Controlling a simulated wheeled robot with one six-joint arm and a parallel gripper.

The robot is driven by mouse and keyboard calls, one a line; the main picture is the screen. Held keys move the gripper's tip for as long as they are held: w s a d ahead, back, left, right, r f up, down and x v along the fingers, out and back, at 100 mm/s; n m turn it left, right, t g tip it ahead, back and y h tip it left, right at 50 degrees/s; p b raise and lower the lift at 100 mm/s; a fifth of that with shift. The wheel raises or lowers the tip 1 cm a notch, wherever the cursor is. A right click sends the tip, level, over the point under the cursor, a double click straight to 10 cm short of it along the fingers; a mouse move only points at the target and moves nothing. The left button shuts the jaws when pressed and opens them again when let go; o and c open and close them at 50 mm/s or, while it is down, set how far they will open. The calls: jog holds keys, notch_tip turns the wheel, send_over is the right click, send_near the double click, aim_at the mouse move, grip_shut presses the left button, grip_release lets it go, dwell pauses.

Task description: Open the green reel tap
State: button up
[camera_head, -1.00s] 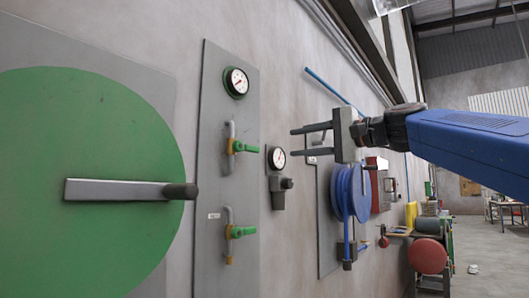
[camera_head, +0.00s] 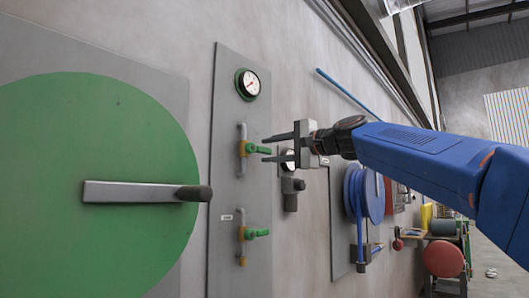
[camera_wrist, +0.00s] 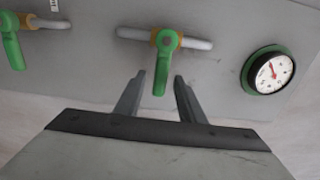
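Two taps with green lever handles sit on a grey wall panel right of the big green reel (camera_head: 110,125). The upper tap (camera_head: 258,149) has its handle pointing out to the right in the head view; it also shows in the wrist view (camera_wrist: 167,45). The lower tap (camera_head: 257,233) has the same handle position and shows at the left of the wrist view (camera_wrist: 12,48). My gripper (camera_head: 266,149) is open at the upper tap. In the wrist view the handle's end lies between the fingers (camera_wrist: 160,76), with gaps on both sides; contact is not visible.
A gauge with a green rim (camera_head: 248,84) is above the upper tap. A small dark regulator (camera_head: 291,193) and a partly hidden gauge are behind my gripper. A blue hose reel (camera_head: 365,194) is farther right. The reel's crank handle (camera_head: 145,192) sticks out at left.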

aim_at(264, 147)
jog(key=shift+x, duration=1.35)
grip_shut()
jog(key=shift+r+n, duration=0.15)
jog(key=shift+n, duration=0.15)
jog(key=r+n, duration=0.1)
jog(key=n, duration=0.2)
jog(key=shift+s+a+r, duration=0.1)
jog(key=shift+a+r, duration=0.05)
jog(key=shift+r, duration=0.2)
jog(key=shift+s+a+r+n, duration=0.15)
jog(key=shift+r+n, duration=0.25)
jog(key=shift+n, duration=0.55)
jog(key=shift+s+a+r+n, duration=0.15)
jog(key=shift+r+n, duration=0.25)
jog(key=shift+n, duration=0.55)
jog(key=shift+s, duration=0.1)
